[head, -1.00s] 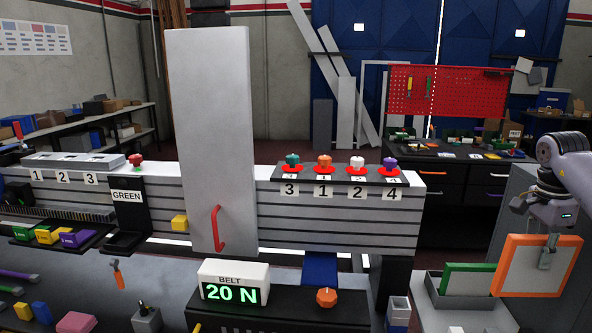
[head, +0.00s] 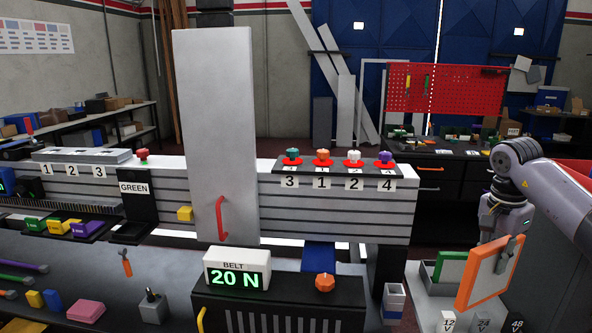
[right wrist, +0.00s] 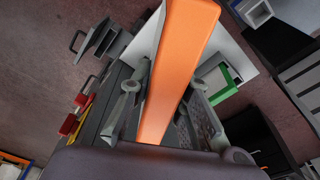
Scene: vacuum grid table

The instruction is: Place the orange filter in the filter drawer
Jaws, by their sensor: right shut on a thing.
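The orange filter (head: 487,276), a flat grey panel in an orange frame, hangs tilted from my right gripper (head: 510,250). In the right wrist view, the filter (right wrist: 180,60) shows edge-on between the two fingers of my right gripper (right wrist: 166,108), which are shut on it. It is in front of a green-framed filter (head: 450,266) in a grey rack at the right; the green frame (right wrist: 222,88) also shows in the wrist view. I cannot tell which part is the filter drawer. My left gripper is not in view.
A tall grey panel with a red handle (head: 222,219) stands mid-view. In front are the belt display (head: 237,268) reading 20 N and an orange knob (head: 325,282). Blocks marked 12, 24 and 48 V (head: 482,323) stand below the filter. Several coloured knobs (head: 323,156) line the bench.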

